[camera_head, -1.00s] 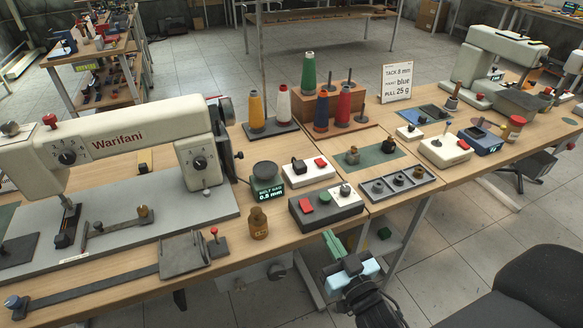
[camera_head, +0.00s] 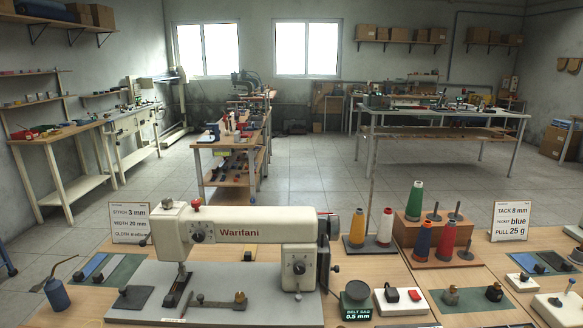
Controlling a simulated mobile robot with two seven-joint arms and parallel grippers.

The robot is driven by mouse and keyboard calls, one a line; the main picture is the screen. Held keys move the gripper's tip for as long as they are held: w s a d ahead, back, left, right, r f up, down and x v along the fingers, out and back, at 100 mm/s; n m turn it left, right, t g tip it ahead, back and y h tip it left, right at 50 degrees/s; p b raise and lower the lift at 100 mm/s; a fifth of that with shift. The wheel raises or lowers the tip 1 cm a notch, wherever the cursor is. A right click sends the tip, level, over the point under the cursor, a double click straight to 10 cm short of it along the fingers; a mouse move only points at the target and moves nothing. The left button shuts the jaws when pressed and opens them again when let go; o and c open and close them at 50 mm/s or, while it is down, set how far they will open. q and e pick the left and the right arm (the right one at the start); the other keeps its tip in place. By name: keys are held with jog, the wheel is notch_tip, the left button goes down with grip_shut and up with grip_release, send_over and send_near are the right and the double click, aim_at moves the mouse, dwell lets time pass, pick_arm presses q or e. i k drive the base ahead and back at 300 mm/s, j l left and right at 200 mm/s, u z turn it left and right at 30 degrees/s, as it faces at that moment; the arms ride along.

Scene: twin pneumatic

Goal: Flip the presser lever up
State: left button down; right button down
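The cream Warifani sewing machine (camera_head: 238,234) stands on its grey bed (camera_head: 255,305) at the bottom middle of the view. Its needle end is on the left, with a dark presser foot (camera_head: 178,286) low over the bed. A small dark piece (camera_head: 145,240) sticks out at the left end of the head. I cannot tell whether this is the presser lever or which way the lever points. Neither of my grippers is in view.
Thread cones, including a yellow cone (camera_head: 357,228), stand right of the machine. A belt-sag display (camera_head: 356,313) and a white switch box (camera_head: 401,301) are in front of them. A blue oil bottle (camera_head: 56,293) and a stitch card (camera_head: 130,222) are at left. Open floor lies behind the bench.

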aim_at(143, 243)
jog(key=k+j+u, duration=0.35)
jog(key=j, duration=0.25)
jog(key=k+j+u, duration=0.15)
jog(key=j, duration=0.2)
jog(key=i+j, duration=0.1)
jog(key=j, duration=0.3)
jog(key=i+j, duration=0.1)
jog(key=j, duration=0.3)
